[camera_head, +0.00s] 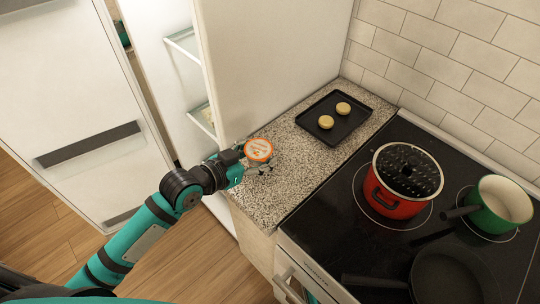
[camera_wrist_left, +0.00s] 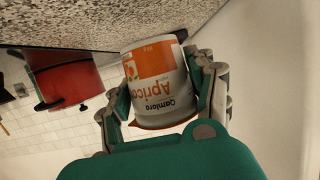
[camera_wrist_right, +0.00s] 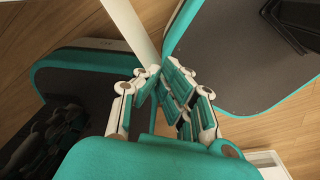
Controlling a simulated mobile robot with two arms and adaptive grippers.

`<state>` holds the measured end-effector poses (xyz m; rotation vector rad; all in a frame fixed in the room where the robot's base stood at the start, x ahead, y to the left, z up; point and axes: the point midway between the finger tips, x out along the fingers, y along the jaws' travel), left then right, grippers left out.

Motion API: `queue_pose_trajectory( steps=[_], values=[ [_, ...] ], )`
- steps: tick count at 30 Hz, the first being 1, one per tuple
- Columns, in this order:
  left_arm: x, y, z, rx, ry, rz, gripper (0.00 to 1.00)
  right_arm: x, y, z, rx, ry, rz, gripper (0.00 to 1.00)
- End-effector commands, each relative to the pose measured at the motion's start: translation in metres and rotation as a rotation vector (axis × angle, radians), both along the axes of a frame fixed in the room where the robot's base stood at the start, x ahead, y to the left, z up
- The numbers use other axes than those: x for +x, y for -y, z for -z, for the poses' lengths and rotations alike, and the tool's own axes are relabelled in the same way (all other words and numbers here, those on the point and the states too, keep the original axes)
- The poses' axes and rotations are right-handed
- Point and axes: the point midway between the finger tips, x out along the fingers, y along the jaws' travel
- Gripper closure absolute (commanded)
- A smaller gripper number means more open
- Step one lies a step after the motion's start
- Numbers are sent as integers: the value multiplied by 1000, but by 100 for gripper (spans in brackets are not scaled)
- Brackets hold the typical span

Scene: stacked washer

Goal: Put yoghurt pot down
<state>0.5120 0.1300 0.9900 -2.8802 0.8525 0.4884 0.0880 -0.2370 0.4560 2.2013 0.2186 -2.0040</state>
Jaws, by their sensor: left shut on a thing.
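The yoghurt pot (camera_head: 259,150) is white and orange with an apricot label; its round lid faces up in the head view. My left gripper (camera_head: 255,163) is shut on its sides, over the front left part of the granite counter (camera_head: 270,195). In the left wrist view the pot (camera_wrist_left: 155,82) sits between the two fingers, its base close to the counter (camera_wrist_left: 75,22). I cannot tell whether it touches. My right gripper (camera_wrist_right: 160,75) shows only in its own wrist view, its fingertips close together with nothing between them.
A black tray (camera_head: 361,121) with two round pieces lies at the back of the counter. The hob to the right holds a red pot (camera_head: 393,203), a green pan (camera_head: 505,200) and a dark pan (camera_head: 450,275). An open fridge (camera_head: 183,75) and a tall panel (camera_head: 270,65) stand left.

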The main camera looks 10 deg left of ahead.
Motion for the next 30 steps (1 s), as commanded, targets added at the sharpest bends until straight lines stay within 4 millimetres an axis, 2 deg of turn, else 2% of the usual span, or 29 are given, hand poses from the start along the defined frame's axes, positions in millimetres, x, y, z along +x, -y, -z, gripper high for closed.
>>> queue_pose_trajectory(
  steps=[3, 6, 8, 15, 27, 28, 30],
  values=[
    [13, 17, -1, -4, 1, -1, 93, 0, 0, -7, 0, 0, 0, 100],
    [18, 23, 1, -1, 2, -1, 93, 0, 0, -8, 0, -1, 0, 100],
    [18, 24, 4, 1, 1, 0, 93, 0, 0, -9, 0, -1, 0, 100],
    [18, 23, 35, 2, -1, -2, 93, -1, 0, -14, 0, -1, 0, 100],
    [18, 23, 42, 1, 1, -1, 93, -1, -1, -11, 0, -3, -1, 100],
    [18, 23, 41, 2, 0, -1, 40, -1, -1, -12, 0, -3, -1, 100],
    [18, 23, 41, 1, -1, -1, 30, -2, -1, -13, 1, -3, -1, 100]
  ],
)
